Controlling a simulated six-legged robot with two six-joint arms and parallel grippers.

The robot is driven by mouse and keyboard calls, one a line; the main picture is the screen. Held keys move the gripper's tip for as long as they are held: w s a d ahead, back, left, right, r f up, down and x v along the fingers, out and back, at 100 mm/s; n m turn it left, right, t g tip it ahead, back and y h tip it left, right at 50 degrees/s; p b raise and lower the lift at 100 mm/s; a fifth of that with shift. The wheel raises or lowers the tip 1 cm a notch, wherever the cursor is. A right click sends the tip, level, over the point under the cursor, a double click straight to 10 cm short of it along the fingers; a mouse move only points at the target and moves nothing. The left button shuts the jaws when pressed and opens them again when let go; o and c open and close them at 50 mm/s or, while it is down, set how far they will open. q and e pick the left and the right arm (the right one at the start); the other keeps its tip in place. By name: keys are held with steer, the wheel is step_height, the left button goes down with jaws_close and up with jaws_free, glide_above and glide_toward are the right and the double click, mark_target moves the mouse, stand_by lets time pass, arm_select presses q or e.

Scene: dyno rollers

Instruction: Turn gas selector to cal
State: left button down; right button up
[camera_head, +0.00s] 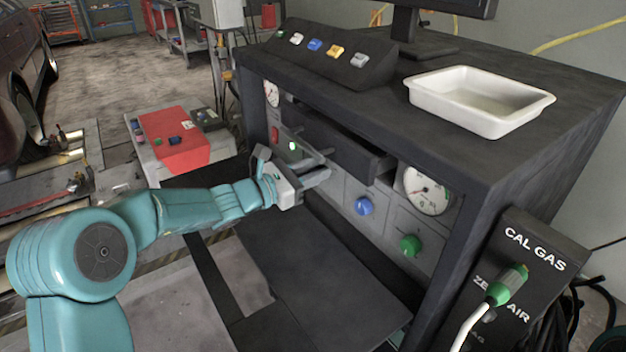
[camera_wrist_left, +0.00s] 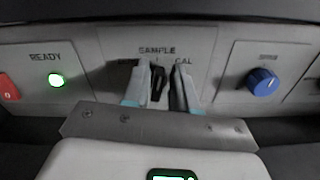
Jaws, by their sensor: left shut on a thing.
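The gas selector (camera_wrist_left: 158,83) is a small black knob on the grey front panel, under the word SAMPLE in the left wrist view. CAL is printed to its right; the lettering to its left is partly covered by a finger. The knob looks close to upright, but its exact setting is hard to tell. My left gripper (camera_wrist_left: 160,90) has one finger on each side of the knob and is shut on it. In the head view my left gripper (camera_head: 322,168) reaches the panel from the left and hides the knob. My right gripper is not in view.
A lit green READY lamp (camera_wrist_left: 56,80) and a red switch (camera_wrist_left: 8,88) are left of the selector. A blue knob (camera_wrist_left: 262,81) is to its right. A green knob (camera_head: 411,245) and a gauge (camera_head: 427,190) are farther right. A dark shelf (camera_head: 320,275) lies below.

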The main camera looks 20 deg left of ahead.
arm_select(q)
steer(key=m+b, duration=0.2)
steer(key=b, duration=0.1)
steer(key=m+b, duration=0.2)
steer(key=b, duration=0.1)
steer(key=f+m+b, duration=0.1)
steer(key=b, duration=0.2)
steer(key=shift+s+d+m, duration=0.25)
steer(key=shift+d+m, duration=0.05)
steer(key=shift+m, duration=0.1)
steer(key=shift+d+r+m+b, duration=0.1)
steer(key=shift+r+m+b, duration=0.05)
steer(key=shift+m+b, duration=1.2)
steer(key=shift+n, duration=0.25)
steer(key=c, duration=1.2)
jaws_free()
steer(key=shift+o, duration=0.2)
steer(key=shift+s, duration=0.1)
steer(key=v, duration=1.5)
steer(key=shift+s+a, duration=0.1)
steer(key=shift+a, duration=0.1)
steer(key=shift+s+a, duration=0.25)
steer(key=shift+s, duration=0.1)
